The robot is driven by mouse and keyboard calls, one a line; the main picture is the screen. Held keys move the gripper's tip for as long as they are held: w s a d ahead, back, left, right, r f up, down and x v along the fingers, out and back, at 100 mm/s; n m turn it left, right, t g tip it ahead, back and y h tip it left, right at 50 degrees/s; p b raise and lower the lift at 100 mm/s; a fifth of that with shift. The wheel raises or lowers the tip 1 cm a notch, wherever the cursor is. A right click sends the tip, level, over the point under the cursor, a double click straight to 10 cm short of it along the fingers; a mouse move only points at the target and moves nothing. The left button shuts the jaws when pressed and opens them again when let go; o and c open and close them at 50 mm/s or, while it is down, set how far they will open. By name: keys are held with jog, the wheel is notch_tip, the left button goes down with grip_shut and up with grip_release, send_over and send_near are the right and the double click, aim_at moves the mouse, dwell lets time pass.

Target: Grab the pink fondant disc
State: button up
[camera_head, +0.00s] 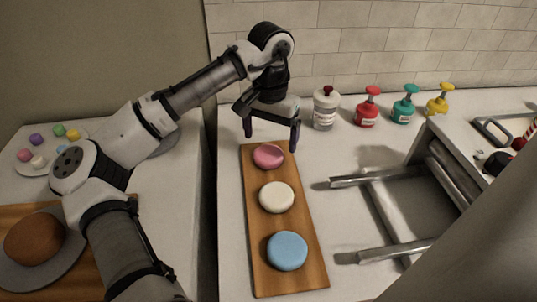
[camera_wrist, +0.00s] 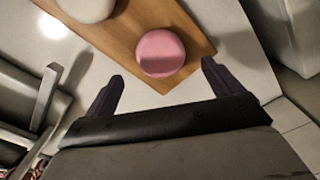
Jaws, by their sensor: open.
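The pink fondant disc (camera_head: 268,156) lies at the far end of a long wooden board (camera_head: 306,256), behind a white disc (camera_head: 276,197) and a blue disc (camera_head: 287,250). My gripper (camera_head: 271,141) is open and empty above that far end of the board. In the wrist view the pink disc (camera_wrist: 160,53) lies ahead of the open fingers (camera_wrist: 160,85), between their lines and apart from both. A shadow covers the lower part of the disc. The white disc (camera_wrist: 88,8) is cut off at the top of the wrist view.
A metal frame (camera_head: 385,208) lies right of the board. A brown cake (camera_head: 35,239) is at the left.

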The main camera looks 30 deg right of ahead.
aim_at(269, 157)
jog(key=f, duration=0.4)
jog(key=shift+a+f+p, duration=0.2)
jog(key=shift+p, duration=0.2)
jog(key=shift+c, duration=0.2)
jog(key=c, duration=1.1)
jog(key=shift+o, duration=0.2)
jog(key=shift+r, duration=0.15)
